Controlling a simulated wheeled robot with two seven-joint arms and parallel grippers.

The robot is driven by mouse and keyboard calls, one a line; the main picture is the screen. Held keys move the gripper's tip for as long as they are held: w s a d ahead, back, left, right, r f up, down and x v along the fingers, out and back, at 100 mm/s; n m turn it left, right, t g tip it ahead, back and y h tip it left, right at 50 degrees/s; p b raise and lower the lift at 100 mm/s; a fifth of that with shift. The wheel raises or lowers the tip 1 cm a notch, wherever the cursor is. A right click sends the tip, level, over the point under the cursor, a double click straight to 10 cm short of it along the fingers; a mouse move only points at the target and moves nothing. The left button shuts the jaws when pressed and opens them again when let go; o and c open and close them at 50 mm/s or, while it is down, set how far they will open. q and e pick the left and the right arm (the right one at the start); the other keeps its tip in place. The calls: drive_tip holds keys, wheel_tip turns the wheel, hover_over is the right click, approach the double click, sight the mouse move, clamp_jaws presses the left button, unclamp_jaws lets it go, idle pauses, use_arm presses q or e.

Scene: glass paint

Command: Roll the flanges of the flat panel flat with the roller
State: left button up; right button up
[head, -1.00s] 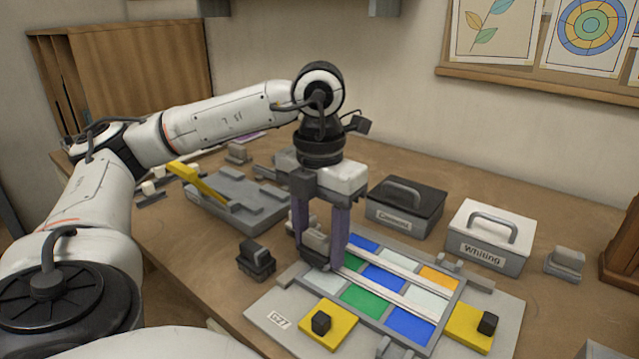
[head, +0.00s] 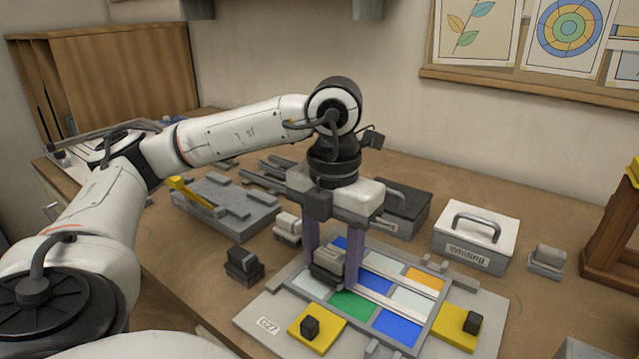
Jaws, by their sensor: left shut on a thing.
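The flat panel (head: 395,326) lies on a grey board in the head view, with blue, green, white and orange glass panes divided by pale strips. My left gripper (head: 333,280) points down over the panel's left part. It is shut on a grey block-like tool, which looks like the roller (head: 329,262). The roller's underside is hidden, so I cannot tell whether it touches the panel. My right gripper is not in view.
Yellow blocks with black knobs (head: 318,340) (head: 458,338) flank the panel. A dark block (head: 243,262) and a pale block (head: 286,228) stand left. A yellow-handled fixture (head: 225,205), a dark-lidded box (head: 405,205) and the Whiting box (head: 470,245) stand behind.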

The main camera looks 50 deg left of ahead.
sight(409, 316)
use_arm(q)
drive_tip(key=shift+w+d+p, duration=0.25)
drive_tip(key=shift+w+d, duration=0.1)
drive_tip(key=shift+d, duration=0.75)
drive_tip(key=shift+w+d+p, duration=0.3)
drive_tip(key=shift+w+d, duration=0.05)
drive_tip(key=shift+d, duration=0.75)
drive_tip(key=shift+w+d+p, duration=0.25)
drive_tip(key=shift+w+d, duration=0.1)
drive_tip(key=shift+d, duration=0.75)
drive_tip(key=shift+w+d+p, duration=0.15)
drive_tip(key=shift+w+d, duration=0.2)
drive_tip(key=shift+d, duration=0.65)
drive_tip(key=shift+w+d+p, duration=0.15)
drive_tip(key=shift+w+d, duration=0.15)
drive_tip(key=shift+d, duration=0.7)
drive_tip(key=shift+w+d+p, duration=0.15)
drive_tip(key=shift+w+d, duration=0.2)
drive_tip(key=shift+d, duration=0.65)
drive_tip(key=shift+r, duration=0.15)
drive_tip(key=shift+r+p, duration=1.35)
drive_tip(key=shift+r, duration=0.6)
drive_tip(key=shift+s+f, duration=0.1)
